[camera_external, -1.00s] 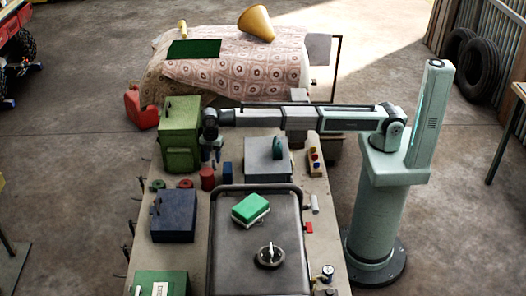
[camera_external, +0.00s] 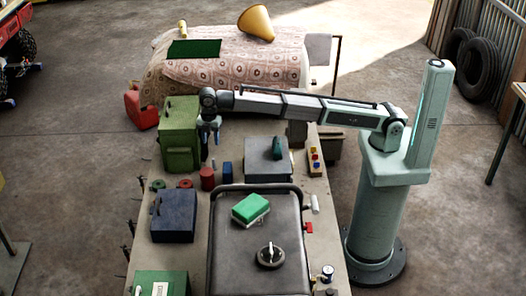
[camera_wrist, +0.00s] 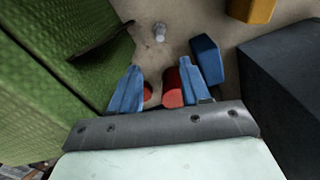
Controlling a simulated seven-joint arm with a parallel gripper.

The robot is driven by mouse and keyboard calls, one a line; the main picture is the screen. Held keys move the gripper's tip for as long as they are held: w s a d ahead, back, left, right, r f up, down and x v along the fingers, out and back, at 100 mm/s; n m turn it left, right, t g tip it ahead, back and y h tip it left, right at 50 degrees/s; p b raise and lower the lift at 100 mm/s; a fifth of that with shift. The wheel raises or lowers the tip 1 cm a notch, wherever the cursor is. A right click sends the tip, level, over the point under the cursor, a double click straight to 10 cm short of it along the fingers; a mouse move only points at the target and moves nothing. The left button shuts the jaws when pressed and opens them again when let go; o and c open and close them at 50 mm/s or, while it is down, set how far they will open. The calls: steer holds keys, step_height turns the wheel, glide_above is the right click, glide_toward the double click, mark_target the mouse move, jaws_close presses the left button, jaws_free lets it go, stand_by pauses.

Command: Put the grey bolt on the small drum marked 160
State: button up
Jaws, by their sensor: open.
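My gripper (camera_external: 211,134) is open and empty above the bench, beside the green cabinet (camera_external: 180,132). In the wrist view, its two blue fingers (camera_wrist: 159,68) point over the bench top. A small grey piece that looks like the bolt (camera_wrist: 160,32) stands on the bench beyond the fingertips; I cannot make it out in the external view. A red cylinder (camera_wrist: 172,88) shows between the fingers, partly hidden by the right one, and also in the external view (camera_external: 207,179). I cannot read a 160 marking on any drum.
A blue block (camera_wrist: 207,60) stands beside the red cylinder. The green cabinet fills the wrist view's left side; a dark box (camera_wrist: 285,90) fills the right.

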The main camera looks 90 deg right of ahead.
step_height(320, 180, up, 5)
glide_above(213, 159)
steer(key=f+m, duration=0.3)
steer(key=f, duration=0.1)
steer(key=f+m, duration=0.8)
steer(key=shift+s+d+f, duration=0.15)
steer(key=shift+s+f, duration=0.15)
steer(key=shift+f, duration=0.05)
steer(key=shift+w+f, duration=0.15)
steer(key=shift+f, duration=1.4)
steer(key=shift+w+f, duration=0.1)
steer(key=shift+f, duration=1.45)
jaws_close()
